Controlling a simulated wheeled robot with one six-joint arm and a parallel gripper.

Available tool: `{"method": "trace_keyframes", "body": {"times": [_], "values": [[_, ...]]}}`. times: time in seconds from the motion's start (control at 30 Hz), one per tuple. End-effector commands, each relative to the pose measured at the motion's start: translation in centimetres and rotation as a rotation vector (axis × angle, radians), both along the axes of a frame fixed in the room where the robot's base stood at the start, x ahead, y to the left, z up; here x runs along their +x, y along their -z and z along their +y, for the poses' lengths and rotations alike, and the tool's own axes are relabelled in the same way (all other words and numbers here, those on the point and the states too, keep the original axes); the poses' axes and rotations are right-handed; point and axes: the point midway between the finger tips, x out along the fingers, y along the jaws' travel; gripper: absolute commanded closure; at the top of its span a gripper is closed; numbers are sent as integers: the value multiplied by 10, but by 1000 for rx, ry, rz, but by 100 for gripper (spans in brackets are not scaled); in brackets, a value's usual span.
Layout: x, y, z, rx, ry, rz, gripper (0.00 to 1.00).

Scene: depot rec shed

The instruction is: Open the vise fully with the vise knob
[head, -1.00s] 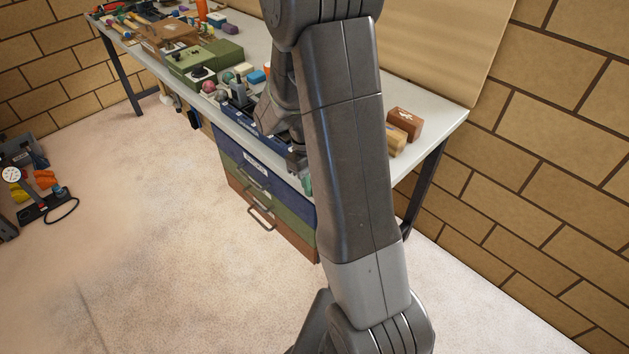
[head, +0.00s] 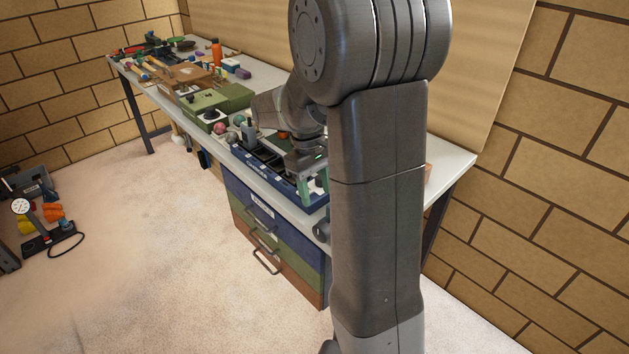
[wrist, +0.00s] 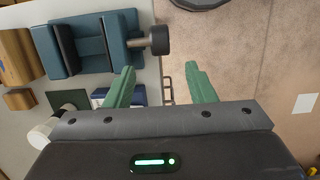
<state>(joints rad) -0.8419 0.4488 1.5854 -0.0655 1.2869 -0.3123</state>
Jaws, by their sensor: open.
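The vise (wrist: 92,42) is teal-blue with a dark jaw block, at the upper left of the wrist view on the bench. Its black vise knob (wrist: 160,40) sticks out on a short shaft past the bench's front edge. My gripper (wrist: 160,84) has two green fingers spread wide with nothing between them. The knob lies just beyond the fingertips in that view, apart from them. In the head view my gripper (head: 314,184) is by the bench's front edge, partly behind my arm. There a dark round part (head: 321,230), apparently the knob, shows; my arm hides the vise body.
A blue tray (head: 262,169) of small items lies left of my gripper. Green boxes (head: 213,103) and tools crowd the bench further left. Drawers (head: 265,235) hang below. Wooden blocks (wrist: 18,58) stand beside the vise. The floor (head: 150,260) in front is clear.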

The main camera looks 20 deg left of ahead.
Motion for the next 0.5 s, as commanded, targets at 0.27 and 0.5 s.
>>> {"method": "trace_keyframes", "body": {"times": [0.27, 0.5], "values": [[2, -25, 5, 0, -1, 0, 50], [2, -25, 5, 0, -1, 1, 50]]}}
